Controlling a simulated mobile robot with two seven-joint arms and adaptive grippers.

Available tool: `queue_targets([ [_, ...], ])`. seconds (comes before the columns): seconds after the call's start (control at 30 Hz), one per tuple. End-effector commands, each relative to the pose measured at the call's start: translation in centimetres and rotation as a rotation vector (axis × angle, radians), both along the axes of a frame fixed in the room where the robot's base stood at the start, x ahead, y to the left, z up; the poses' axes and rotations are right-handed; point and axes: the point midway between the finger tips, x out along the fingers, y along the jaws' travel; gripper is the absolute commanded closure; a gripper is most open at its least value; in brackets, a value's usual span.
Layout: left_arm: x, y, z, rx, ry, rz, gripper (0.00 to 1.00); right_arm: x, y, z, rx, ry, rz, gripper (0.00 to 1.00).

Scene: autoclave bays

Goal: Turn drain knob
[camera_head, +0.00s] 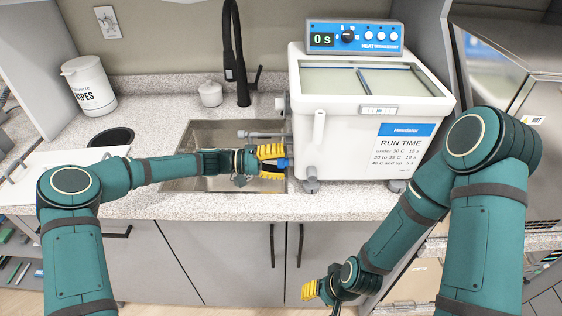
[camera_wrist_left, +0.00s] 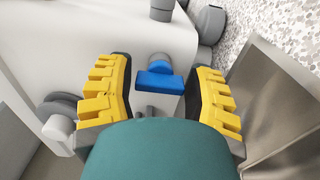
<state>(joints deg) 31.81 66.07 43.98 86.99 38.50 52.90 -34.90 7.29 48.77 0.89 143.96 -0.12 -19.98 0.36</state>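The drain knob (camera_wrist_left: 158,80) is a blue bar-shaped handle on a short grey stem at the side of the white water bath (camera_head: 308,112). My left gripper (camera_wrist_left: 159,70) is open, with one yellow-padded finger on each side of the knob. Gaps show between the knob and both fingers in the left wrist view. In the head view my left gripper (camera_head: 271,162) is over the right part of the sink, at the bath's lower left side. My right gripper (camera_head: 321,291) hangs low in front of the cabinets, and its finger opening is unclear.
The sink (camera_head: 187,140) lies under my left forearm, with a black faucet (camera_head: 237,75) behind it. A control box (camera_head: 354,38) reading "0 s" stands at the bath's back. A wipes tub (camera_head: 88,86) stands at the left. Granite counter (camera_head: 160,206) runs along the front.

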Motion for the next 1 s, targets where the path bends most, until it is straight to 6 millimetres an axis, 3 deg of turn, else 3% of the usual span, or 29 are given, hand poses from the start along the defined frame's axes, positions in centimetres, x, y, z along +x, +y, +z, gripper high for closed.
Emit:
queue_targets([
  [0.03,0.0,0.0,0.0,0.000,0.000,0.000,0.69,0.0,0.0,0.0,0.000,0.000,0.000,0.53],
  [0.1,0.0,0.0,0.0,0.000,0.000,0.000,0.94,0.0,0.0,0.0,0.000,0.000,0.000,0.53],
  [0.57,0.0,0.0,0.1,0.000,0.078,0.000,0.94,0.1,0.0,0.5,0.000,-0.003,-0.002,0.53],
  [1.0,0.0,0.0,0.2,0.002,0.442,0.000,0.94,0.8,-0.1,2.6,-0.004,-0.017,-0.013,0.53],
])
